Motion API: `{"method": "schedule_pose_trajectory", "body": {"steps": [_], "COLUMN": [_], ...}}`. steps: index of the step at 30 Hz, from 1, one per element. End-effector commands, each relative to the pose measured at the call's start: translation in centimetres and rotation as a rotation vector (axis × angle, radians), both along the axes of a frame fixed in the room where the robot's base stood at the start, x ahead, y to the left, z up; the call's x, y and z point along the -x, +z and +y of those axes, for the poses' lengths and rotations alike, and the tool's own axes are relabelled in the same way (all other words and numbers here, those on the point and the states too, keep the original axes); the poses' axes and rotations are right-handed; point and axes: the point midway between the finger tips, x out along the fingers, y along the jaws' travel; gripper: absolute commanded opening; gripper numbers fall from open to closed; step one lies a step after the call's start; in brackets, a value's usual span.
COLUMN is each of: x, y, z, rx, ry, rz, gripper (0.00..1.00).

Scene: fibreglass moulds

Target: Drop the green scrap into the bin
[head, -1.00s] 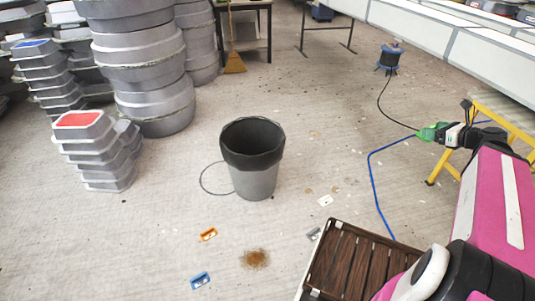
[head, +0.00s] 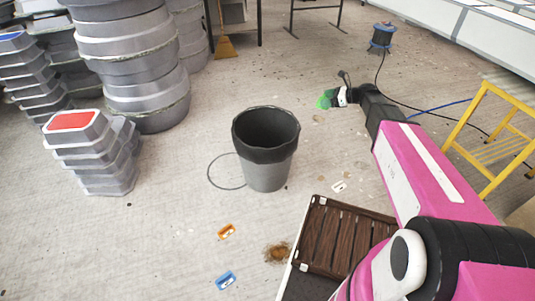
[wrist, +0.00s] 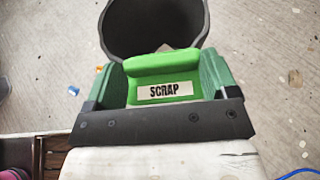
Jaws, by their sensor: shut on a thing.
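The green scrap (wrist: 163,64) is a bright green block with a white label reading SCRAP. My gripper (wrist: 164,78) is shut on it, one dark green finger on each side. In the head view my gripper (head: 327,100) is raised to the upper right of the bin, with a bit of green at its tip. The bin (head: 266,172) is a grey bucket with a dark liner folded over its rim, standing upright on the floor. In the wrist view the bin's dark mouth (wrist: 153,24) is just beyond the scrap, partly hidden by it.
A brown slatted crate (head: 345,238) is in front, below my arm. A stack of grey moulds with a red top (head: 90,150) stands left of the bin. A yellow stand (head: 487,130) is at the right. Small orange (head: 226,231) and blue (head: 226,281) items lie on the floor.

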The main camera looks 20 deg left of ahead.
Motion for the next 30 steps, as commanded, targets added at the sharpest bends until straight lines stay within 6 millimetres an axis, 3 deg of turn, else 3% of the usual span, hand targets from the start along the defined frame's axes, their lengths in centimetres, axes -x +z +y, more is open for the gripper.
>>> {"method": "schedule_pose_trajectory", "body": {"steps": [1, 9, 15, 21, 30], "x": [-0.9, -0.8, 0.5, 1.5, 1.7], "y": [-1.4, -7.3, -10.7, -12.4, -13.7], "z": [2.8, 15.2, 22.3, 25.6, 26.0], "rx": [0.000, -0.006, -0.011, -0.014, -0.015], "ry": [0.040, 0.229, 0.337, 0.388, 0.395], "rz": [0.002, 0.002, 0.003, 0.002, 0.003], "gripper": [0.57, 0.57, 0.57, 0.57, 0.57]}}
